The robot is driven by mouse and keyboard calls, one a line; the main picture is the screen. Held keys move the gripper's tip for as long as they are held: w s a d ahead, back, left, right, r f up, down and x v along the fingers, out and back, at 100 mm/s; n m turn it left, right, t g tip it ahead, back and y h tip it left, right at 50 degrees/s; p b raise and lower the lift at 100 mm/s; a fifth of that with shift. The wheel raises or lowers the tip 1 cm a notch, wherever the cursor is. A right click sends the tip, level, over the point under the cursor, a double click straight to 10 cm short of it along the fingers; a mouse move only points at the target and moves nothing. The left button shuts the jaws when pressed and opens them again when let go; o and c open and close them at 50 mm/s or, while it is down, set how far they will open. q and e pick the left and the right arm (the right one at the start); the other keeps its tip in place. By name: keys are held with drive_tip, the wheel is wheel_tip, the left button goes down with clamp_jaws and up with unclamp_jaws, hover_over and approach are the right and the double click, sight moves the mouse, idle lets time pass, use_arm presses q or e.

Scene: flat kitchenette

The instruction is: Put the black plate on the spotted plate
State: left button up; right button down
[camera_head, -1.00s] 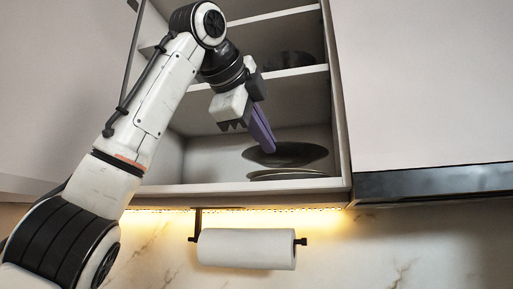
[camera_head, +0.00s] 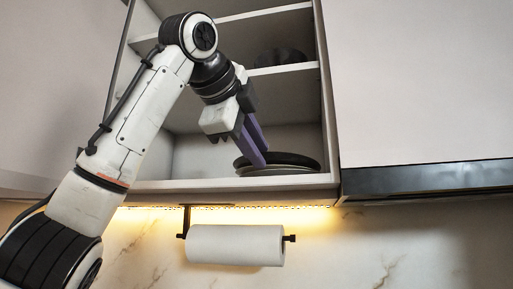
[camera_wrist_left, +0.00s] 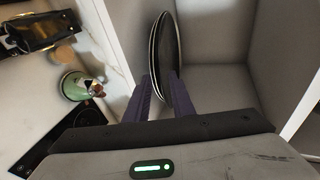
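The black plate (camera_head: 292,158) lies in the lower compartment of the open wall cabinet, resting on the other plate. The plate under it, taken as the spotted plate (camera_head: 285,172), shows only as a rim; its spots cannot be seen. Both plates show nearly edge-on in the left wrist view, with the black plate (camera_wrist_left: 169,60) in front. My left gripper (camera_head: 256,160) has purple fingers spread apart at the plates' left front edge. In the left wrist view the fingers (camera_wrist_left: 163,95) stand on either side of the plates' near edge, with a gap between. My right gripper is out of view.
The cabinet's side wall (camera_head: 329,110) and shelf above (camera_head: 282,70) bound the space closely. A dark dish (camera_head: 280,56) stands on that upper shelf. A paper towel roll (camera_head: 235,245) hangs below the cabinet. Counter items, including a green round object (camera_wrist_left: 75,86), lie far below.

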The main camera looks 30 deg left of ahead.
use_arm(q)
drive_tip(key=r+v, duration=0.1)
drive_tip(key=v, duration=1.1)
